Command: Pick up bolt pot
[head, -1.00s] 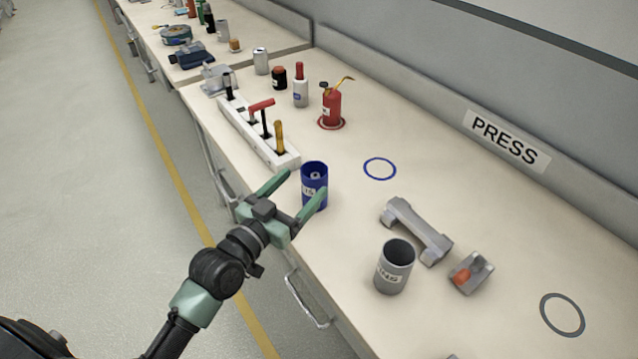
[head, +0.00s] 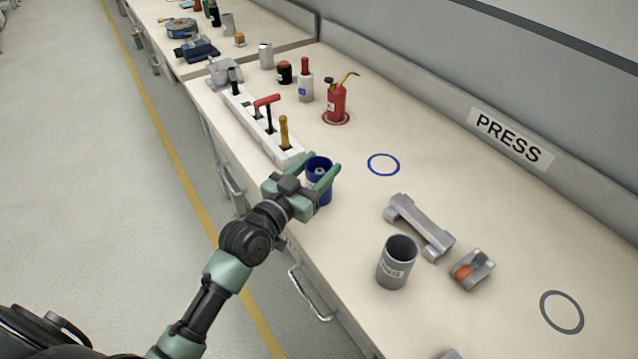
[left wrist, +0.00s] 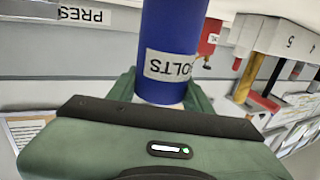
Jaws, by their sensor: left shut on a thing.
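The bolt pot is a blue cylinder (head: 320,190) standing upright on the bench near its front edge. In the left wrist view the blue pot (left wrist: 172,28) shows a white label reading "BOLTS". My left gripper (head: 322,174) has one finger on each side of the pot and is shut on it. The pot's lower part is partly hidden by the gripper in the head view. My right gripper is not in view.
A white tool rack (head: 262,135) stands just behind the pot. A grey pot (head: 397,262), a grey bracket (head: 420,228) and a small grey block (head: 472,268) are to the right. A blue ring (head: 384,164) marks clear bench. A red oil can (head: 337,103) stands farther back.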

